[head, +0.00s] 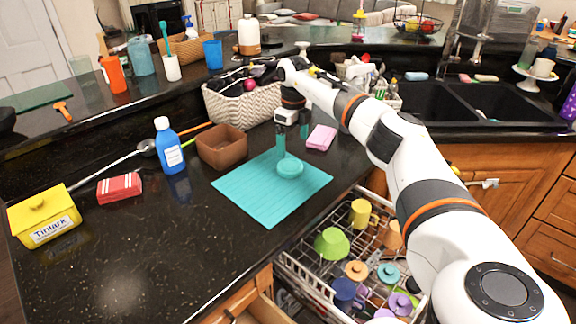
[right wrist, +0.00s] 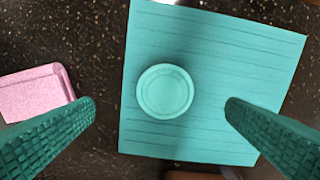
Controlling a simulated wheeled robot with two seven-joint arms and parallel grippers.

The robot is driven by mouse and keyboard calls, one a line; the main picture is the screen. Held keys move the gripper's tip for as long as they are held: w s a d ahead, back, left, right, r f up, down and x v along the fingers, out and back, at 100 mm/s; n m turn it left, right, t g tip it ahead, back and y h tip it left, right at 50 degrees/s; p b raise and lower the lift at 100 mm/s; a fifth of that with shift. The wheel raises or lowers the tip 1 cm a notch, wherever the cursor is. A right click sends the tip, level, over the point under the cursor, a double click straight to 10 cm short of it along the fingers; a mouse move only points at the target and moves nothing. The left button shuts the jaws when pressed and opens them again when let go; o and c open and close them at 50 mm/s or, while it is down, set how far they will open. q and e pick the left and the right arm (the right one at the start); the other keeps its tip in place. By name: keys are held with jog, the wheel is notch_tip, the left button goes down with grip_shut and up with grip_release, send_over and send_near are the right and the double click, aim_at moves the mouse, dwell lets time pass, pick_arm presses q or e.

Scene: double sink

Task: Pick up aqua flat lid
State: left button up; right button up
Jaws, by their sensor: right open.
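The aqua flat lid (head: 290,168) is a small round disc lying on the teal mat (head: 262,205) on the dark counter. In the right wrist view the lid (right wrist: 165,91) shows from above, with a raised ring, on the ribbed mat (right wrist: 215,130). My right gripper (head: 292,150) is over the mat at the lid, pointing down. In the right wrist view its two green textured fingers (right wrist: 160,103) are wide apart, with the lid between and beyond them and nothing held. My left gripper is not in view.
A pink sponge (head: 321,138) lies just right of the mat. A brown box (head: 221,147), a blue bottle (head: 170,146) and a woven basket (head: 240,108) stand behind and left. An open dishwasher rack (head: 300,268) with several cups is below the counter edge.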

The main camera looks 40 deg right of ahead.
aim_at(291, 167)
jog(key=f, duration=0.2)
jog(key=shift+w+f, duration=0.2)
jog(key=shift+f, duration=0.2)
jog(key=f, duration=0.1)
jog(key=f+p, duration=0.2)
jog(key=f, duration=0.1)
jog(key=shift+s+a+f, duration=0.1)
jog(key=shift+s+a, duration=0.2)
jog(key=shift+a, duration=0.05)
jog(key=shift+w+f, duration=0.1)
jog(key=shift+f, duration=0.3)
jog(key=c, duration=1)
